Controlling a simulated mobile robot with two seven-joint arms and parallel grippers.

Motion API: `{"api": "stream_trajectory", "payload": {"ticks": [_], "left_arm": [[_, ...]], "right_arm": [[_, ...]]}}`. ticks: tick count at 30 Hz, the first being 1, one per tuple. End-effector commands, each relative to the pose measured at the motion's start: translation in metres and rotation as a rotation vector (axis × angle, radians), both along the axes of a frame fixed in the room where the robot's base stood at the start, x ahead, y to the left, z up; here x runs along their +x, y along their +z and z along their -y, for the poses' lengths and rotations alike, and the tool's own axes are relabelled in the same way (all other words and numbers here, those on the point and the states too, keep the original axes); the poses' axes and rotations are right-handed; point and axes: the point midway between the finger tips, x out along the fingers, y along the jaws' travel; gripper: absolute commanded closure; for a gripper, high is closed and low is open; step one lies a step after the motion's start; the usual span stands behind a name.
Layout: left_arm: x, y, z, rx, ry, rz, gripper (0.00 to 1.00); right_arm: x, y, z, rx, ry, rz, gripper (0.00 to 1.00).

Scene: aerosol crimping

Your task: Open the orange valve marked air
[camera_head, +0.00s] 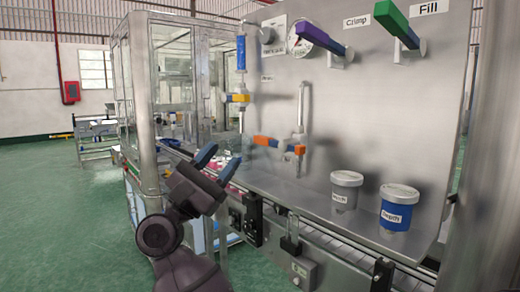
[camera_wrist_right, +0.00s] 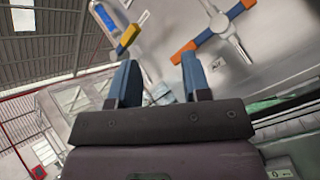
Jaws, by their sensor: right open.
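The orange valve (camera_head: 266,141) is on the steel panel, with its handle roughly level across a vertical metal pipe. Its left end is orange with a blue middle, and another orange part shows at its right. It also shows in the right wrist view (camera_wrist_right: 184,53) at upper right, ahead of the fingers. I cannot read an air mark on it. My right gripper (camera_head: 219,158) is open and empty, left of and a little below the valve, apart from it. Its blue fingers also show in the wrist view (camera_wrist_right: 160,65). My left gripper is out of view.
A yellow-handled valve (camera_head: 238,98) is on a pipe at the upper left of the panel. Purple (camera_head: 314,33) and green (camera_head: 396,22) levers are at the top. A grey jar (camera_head: 345,190) and a blue jar (camera_head: 398,209) stand on the ledge at right.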

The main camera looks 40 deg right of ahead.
Motion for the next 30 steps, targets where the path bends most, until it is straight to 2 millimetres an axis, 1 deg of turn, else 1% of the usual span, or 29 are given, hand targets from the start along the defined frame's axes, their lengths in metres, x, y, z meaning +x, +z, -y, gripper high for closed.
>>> {"api": "stream_trajectory", "payload": {"ticks": [1, 6, 9, 12, 16, 20, 23, 26, 30], "left_arm": [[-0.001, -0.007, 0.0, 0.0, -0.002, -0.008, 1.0], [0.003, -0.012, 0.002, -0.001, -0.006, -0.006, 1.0], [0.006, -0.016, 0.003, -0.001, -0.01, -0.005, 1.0], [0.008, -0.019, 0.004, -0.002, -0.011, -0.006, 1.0], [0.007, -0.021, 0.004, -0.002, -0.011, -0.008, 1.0], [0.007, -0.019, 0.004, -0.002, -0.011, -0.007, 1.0], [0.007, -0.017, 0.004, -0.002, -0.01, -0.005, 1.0], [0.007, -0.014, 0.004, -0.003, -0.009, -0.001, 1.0], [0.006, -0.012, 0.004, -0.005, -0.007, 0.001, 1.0]], "right_arm": [[0.001, 0.003, 0.003, 0.073, 0.05, 0.113, 0.56], [0.001, 0.015, 0.011, 0.312, 0.2, 0.485, 0.56], [0.003, 0.018, 0.011, 0.426, 0.262, 0.661, 0.56], [0.006, 0.02, 0.009, 0.512, 0.301, 0.789, 0.56], [0.008, 0.021, 0.008, 0.576, 0.326, 0.884, 0.56], [0.007, 0.023, 0.011, 0.595, 0.334, 0.915, 0.56], [0.006, 0.024, 0.021, 0.593, 0.332, 0.916, 0.56], [0.003, 0.024, 0.036, 0.591, 0.331, 0.917, 0.56], [0.0, 0.025, 0.061, 0.59, 0.331, 0.916, 0.56]]}}
